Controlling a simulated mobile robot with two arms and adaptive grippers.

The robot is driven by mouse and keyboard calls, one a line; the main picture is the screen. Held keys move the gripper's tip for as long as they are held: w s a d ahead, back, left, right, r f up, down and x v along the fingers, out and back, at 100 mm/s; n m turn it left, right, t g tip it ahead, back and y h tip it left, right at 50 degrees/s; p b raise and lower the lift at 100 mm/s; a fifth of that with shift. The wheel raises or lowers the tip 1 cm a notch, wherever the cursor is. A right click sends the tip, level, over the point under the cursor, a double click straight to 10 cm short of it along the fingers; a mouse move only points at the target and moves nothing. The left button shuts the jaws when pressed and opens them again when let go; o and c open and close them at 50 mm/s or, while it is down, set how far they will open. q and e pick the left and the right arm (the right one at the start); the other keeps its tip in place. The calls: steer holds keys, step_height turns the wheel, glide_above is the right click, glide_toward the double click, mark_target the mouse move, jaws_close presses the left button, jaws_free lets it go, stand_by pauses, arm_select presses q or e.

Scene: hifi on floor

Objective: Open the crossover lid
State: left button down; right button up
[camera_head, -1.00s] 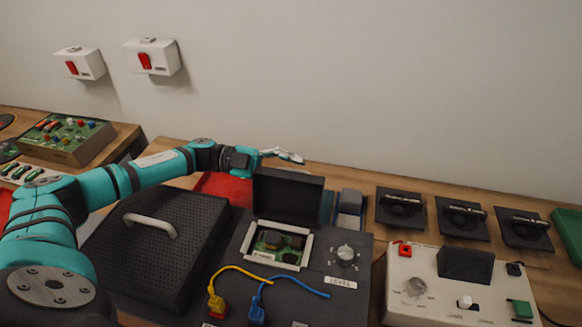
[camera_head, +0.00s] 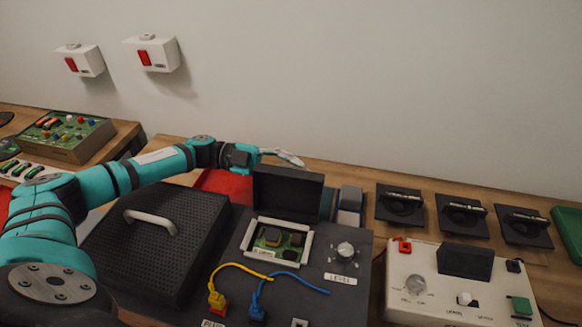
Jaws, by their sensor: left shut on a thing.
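The crossover lid (camera_head: 288,193) is a black panel standing raised at the back of a square opening in the dark console (camera_head: 345,262). The opening shows a green circuit board (camera_head: 270,240) inside a light frame. My left gripper (camera_head: 284,157) reaches in from the left, at the lid's top edge and slightly behind it. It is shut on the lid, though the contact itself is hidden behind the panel. My right gripper is not in view.
A perforated black cover with a handle (camera_head: 152,222) lies left of the opening. Yellow and blue cables (camera_head: 290,279) cross the console front, near a level knob (camera_head: 346,250). A pale control box (camera_head: 455,285) stands at right. The wall (camera_head: 420,90) is behind.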

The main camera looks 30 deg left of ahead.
mark_target(287, 169)
arm_select(q)
steer(key=s+r+m, duration=0.1)
steer(key=m, duration=0.1)
steer(key=s+r+m, duration=0.1)
steer(key=s, duration=0.1)
steer(key=shift+d+r+m+b, duration=0.1)
steer(key=shift+d+m+b, duration=0.3)
steer(key=shift+w, duration=0.1)
steer(key=c, duration=1.4)
jaws_free()
steer(key=shift+r, duration=0.2)
steer(key=shift+a+f, duration=0.15)
steer(key=shift+f, duration=0.05)
